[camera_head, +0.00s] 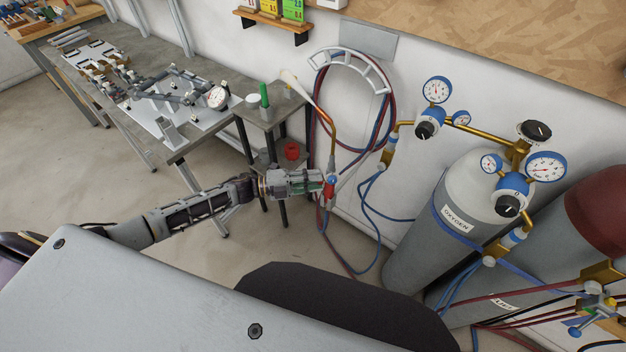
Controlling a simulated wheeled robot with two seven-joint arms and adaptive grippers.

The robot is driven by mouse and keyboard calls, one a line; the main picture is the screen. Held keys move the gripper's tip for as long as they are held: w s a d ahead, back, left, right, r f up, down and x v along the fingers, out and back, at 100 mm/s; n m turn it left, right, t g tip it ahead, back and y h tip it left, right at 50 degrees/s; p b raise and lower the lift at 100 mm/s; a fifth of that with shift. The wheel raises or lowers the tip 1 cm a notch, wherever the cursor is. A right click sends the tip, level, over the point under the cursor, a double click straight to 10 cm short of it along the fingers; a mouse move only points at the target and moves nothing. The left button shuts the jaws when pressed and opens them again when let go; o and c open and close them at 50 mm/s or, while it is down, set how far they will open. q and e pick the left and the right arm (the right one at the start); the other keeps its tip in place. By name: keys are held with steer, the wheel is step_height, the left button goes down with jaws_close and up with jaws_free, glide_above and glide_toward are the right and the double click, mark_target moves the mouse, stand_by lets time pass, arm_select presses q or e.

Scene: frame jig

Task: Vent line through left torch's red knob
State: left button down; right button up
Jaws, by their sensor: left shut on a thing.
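A torch (332,140) with a copper-coloured neck stands upright near the wall, its pale tip pointing up and left. Its red knob (330,182) is low on the torch body, with a blue part close beside it. My left gripper (322,181) reaches in from the left and is shut at the red knob; its fingers partly cover the knob and the torch body. My right gripper does not show.
A grey oxygen cylinder (455,215) with gauges and regulators stands at the right, beside a red-topped cylinder (600,215). Red and blue hoses hang on a wall rack (350,55). A small stand (270,115) and a workbench (190,135) are at the left.

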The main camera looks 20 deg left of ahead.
arm_select(q)
steer(key=c, duration=1.2)
jaws_free()
steer(key=shift+c, duration=0.2)
steer(key=v, duration=1.2)
